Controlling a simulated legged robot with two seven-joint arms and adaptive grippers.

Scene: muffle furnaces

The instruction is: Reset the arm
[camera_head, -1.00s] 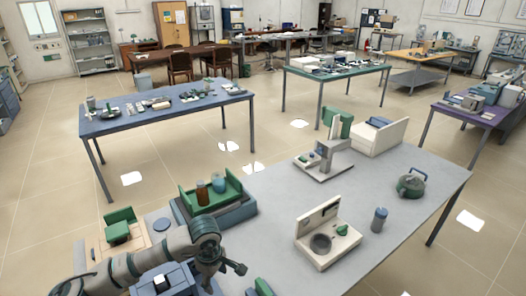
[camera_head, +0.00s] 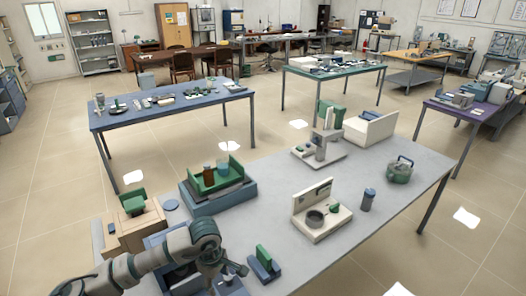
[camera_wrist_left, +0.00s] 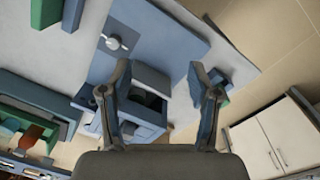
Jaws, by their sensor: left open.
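My left arm (camera_head: 150,264) comes in from the lower left over the near grey table (camera_head: 345,268). Its gripper (camera_head: 213,278) points down near the table's front left part. In the left wrist view the gripper (camera_wrist_left: 160,82) has its two fingers spread apart with nothing held between them. A blue box with a dark opening (camera_wrist_left: 145,122) shows behind and between the fingers, partly hidden by them; I cannot tell how far below it is. My right gripper is not in view.
A small green-and-blue block (camera_head: 264,262) is close right of the gripper. The table's right half has clear patches.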

